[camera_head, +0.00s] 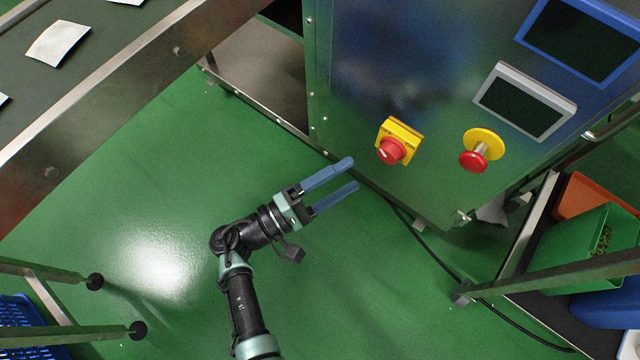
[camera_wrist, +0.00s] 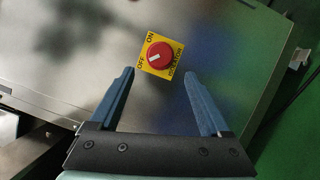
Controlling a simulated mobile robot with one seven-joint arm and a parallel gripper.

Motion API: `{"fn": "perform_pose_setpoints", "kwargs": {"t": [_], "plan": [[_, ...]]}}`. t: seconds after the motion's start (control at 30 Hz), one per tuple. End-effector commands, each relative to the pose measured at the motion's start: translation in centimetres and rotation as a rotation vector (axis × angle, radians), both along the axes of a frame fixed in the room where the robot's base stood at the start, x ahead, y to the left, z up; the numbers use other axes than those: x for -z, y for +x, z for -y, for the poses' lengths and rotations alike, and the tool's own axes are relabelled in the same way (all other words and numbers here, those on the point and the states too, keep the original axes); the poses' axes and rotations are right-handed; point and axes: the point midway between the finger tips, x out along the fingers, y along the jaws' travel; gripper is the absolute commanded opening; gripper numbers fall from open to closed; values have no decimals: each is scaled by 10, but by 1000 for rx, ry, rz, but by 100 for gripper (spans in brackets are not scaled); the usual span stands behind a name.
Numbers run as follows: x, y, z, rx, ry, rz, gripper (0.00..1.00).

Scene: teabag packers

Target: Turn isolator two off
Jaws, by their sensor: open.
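The isolator is a red rotary knob (camera_head: 391,151) on a yellow plate (camera_head: 409,133) fixed to the metal cabinet front. In the wrist view the knob (camera_wrist: 160,56) shows a white pointer mark, and the plate carries the words ON, OFF and isolator. A number on the plate is too small to read. My gripper (camera_head: 329,187) is open and empty, with blue fingers apart, short of the knob. In the wrist view the knob appears ahead, between and beyond the fingertips (camera_wrist: 161,78).
A red emergency button (camera_head: 473,161) on a yellow disc stands right of the isolator. Two dark screens (camera_head: 524,101) are above it. A conveyor (camera_head: 95,80) runs at upper left. Crates (camera_head: 580,245) and a table leg are at right. A black cable crosses the green floor.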

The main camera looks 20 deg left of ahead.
Motion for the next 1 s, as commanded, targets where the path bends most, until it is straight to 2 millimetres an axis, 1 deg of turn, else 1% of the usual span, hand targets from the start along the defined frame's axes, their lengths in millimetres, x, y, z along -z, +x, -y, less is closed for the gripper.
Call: {"fn": "perform_pose_setpoints", "kwargs": {"t": [0.03, 0.1, 0.3, 0.47, 1.0], "plan": [[0, -7, -8, -6, 0, -2, 81], [1, -17, -15, -4, 0, 0, 81], [5, -33, -28, -2, -1, -1, 81], [6, -37, -30, 1, 0, 0, 81], [6, -36, -30, 0, 0, 0, 81]]}}
